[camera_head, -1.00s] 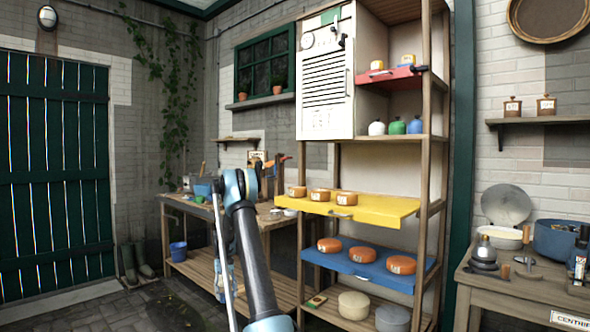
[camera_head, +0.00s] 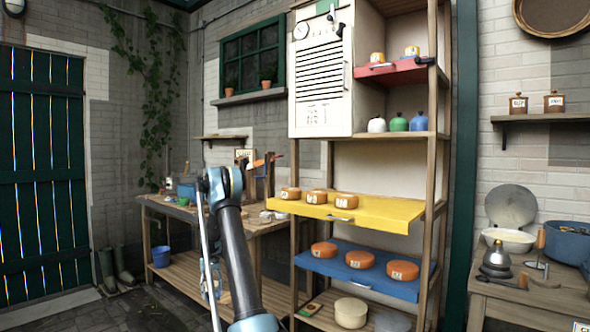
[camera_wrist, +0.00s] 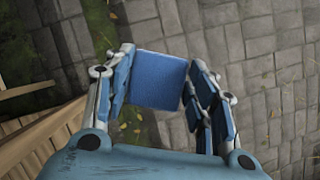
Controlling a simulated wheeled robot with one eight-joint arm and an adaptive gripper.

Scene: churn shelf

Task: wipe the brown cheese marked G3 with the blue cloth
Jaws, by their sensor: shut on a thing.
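In the wrist view, my gripper (camera_wrist: 160,72) is shut on the blue cloth (camera_wrist: 160,82), a flat square pad between its fingers, above grey paving. Round brown-orange cheeses with pale labels stand on the shelf rack in the head view. Three are on the yellow board (camera_head: 385,213): a left one (camera_head: 290,193), a middle one (camera_head: 317,197) and a right one (camera_head: 346,200). Three larger ones are on the blue board (camera_head: 345,277) below: left (camera_head: 323,249), middle (camera_head: 360,259) and right (camera_head: 402,270). The labels are too small to read, so I cannot tell which is G3. My gripper is apart from all of them.
A wooden workbench (camera_head: 262,232) with tools stands left of the rack. Wooden slats show at the wrist view's lower left (camera_wrist: 40,135). Paving lies open before the green door (camera_head: 40,180).

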